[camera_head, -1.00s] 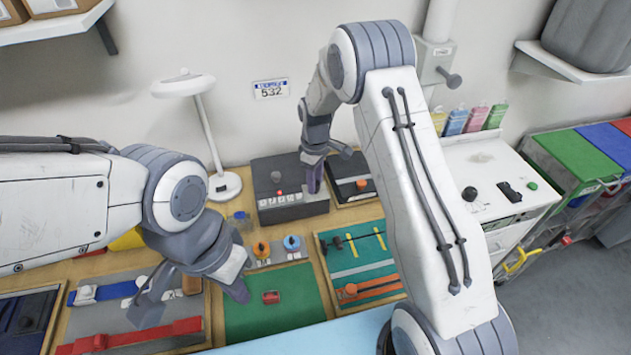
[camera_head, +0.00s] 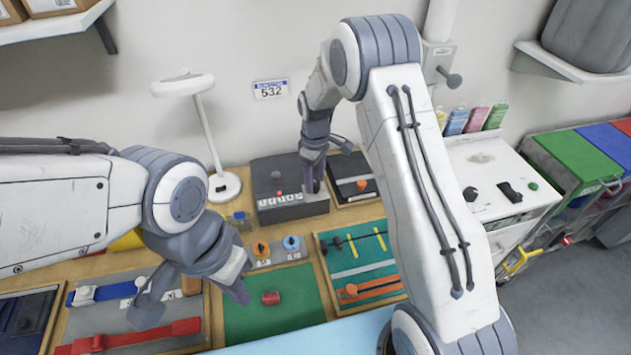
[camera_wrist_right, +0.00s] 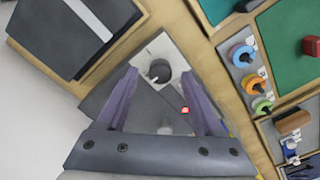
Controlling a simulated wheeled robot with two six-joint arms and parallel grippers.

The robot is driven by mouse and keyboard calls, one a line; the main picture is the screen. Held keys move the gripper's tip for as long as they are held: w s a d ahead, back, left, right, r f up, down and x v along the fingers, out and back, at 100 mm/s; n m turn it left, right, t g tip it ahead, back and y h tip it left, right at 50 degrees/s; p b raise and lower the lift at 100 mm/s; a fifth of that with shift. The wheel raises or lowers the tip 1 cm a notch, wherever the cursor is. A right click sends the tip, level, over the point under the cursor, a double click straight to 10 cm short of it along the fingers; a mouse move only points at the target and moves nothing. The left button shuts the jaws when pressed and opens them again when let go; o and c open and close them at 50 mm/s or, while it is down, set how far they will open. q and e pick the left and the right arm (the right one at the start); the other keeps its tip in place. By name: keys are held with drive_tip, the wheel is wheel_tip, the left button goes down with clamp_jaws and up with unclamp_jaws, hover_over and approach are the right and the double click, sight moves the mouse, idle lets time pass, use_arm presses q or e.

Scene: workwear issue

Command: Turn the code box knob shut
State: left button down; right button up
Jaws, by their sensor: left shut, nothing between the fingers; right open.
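The code box (camera_head: 288,200) is a dark box with a small red light and a row of white marks on its front, standing by the back wall. My right gripper (camera_head: 313,178) reaches down over its right part. In the right wrist view the dark code box top (camera_wrist_right: 150,112) shows between the two open purple fingers of my right gripper (camera_wrist_right: 160,98). A black round knob (camera_wrist_right: 160,73) with a pale pointer sits on a light plate between and just beyond the fingertips; contact is not visible.
A white lamp (camera_head: 222,185) stands left of the code box, and a dark tray (camera_head: 366,192) lies close to its right. Orange (camera_head: 261,248) and blue (camera_head: 291,243) knobs are in front. A green board (camera_head: 295,310) holds a red block (camera_head: 270,297).

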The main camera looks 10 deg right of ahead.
sight(315, 183)
wheel_tip(315, 183, up, 9)
drive_tip(key=b, duration=0.1)
drive_tip(key=shift+b, duration=0.4)
drive_tip(key=s+a+r, duration=0.3)
drive_tip(key=s+a, duration=0.2)
drive_tip(key=s, duration=0.2)
drive_tip(key=s+a+r, duration=0.3)
drive_tip(key=s+a, duration=0.2)
drive_tip(key=s, duration=0.3)
drive_tip(key=s+m+y, duration=0.1)
drive_tip(key=s, duration=1.8)
drive_tip(key=shift+a+f+m, duration=0.4)
drive_tip(key=shift+f, duration=0.05)
drive_tip(key=shift+s, duration=0.1)
